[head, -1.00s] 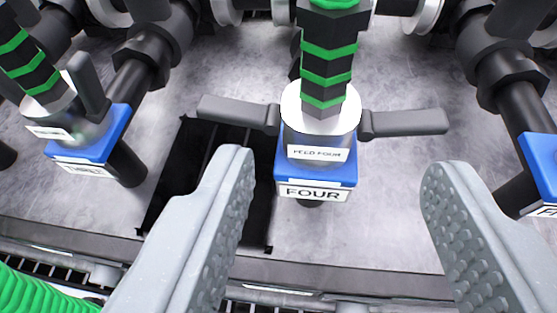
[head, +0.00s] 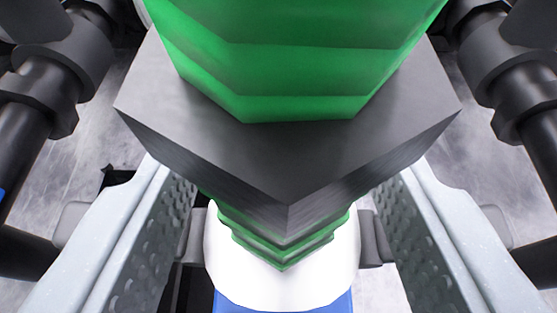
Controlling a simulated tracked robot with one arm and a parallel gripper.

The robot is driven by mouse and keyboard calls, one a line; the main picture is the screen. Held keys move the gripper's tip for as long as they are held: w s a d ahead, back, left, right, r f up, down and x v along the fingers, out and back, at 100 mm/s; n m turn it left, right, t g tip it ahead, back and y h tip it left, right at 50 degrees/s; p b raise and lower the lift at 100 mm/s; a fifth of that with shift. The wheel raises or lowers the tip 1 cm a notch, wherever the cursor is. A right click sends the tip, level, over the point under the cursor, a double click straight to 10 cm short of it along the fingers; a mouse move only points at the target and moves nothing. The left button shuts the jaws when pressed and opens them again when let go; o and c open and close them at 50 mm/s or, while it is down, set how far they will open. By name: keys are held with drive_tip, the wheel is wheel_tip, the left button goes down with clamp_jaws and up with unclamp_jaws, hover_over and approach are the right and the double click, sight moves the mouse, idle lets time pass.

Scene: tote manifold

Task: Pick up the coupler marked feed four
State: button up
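The feed four coupler (head: 280,285) is a bright white-silver collar at the bottom centre, with a dark lever on each side. A green-and-black ribbed hose (head: 300,70) and a large dark angular block (head: 285,160) rise from it and cover its upper part. Its label is out of view; a strip of the blue block (head: 285,301) shows below it. My gripper (head: 283,195) is open, one finger on each side of the collar. A gap shows between each finger and the collar, and the levers run out past the fingers.
Black pipes with fittings stand at the left (head: 50,90) and right (head: 515,90), close outside my fingers. A grey metal panel (head: 95,140) lies behind. A dark opening shows at the lower left, partly hidden by my left finger.

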drive_tip(key=x, duration=0.2)
drive_tip(key=shift+w+f, duration=0.1)
drive_tip(key=shift+w, duration=0.15)
clamp_jaws()
wheel_tip(320, 180, up, 10)
drive_tip(key=p, duration=0.2)
idle(0.3)
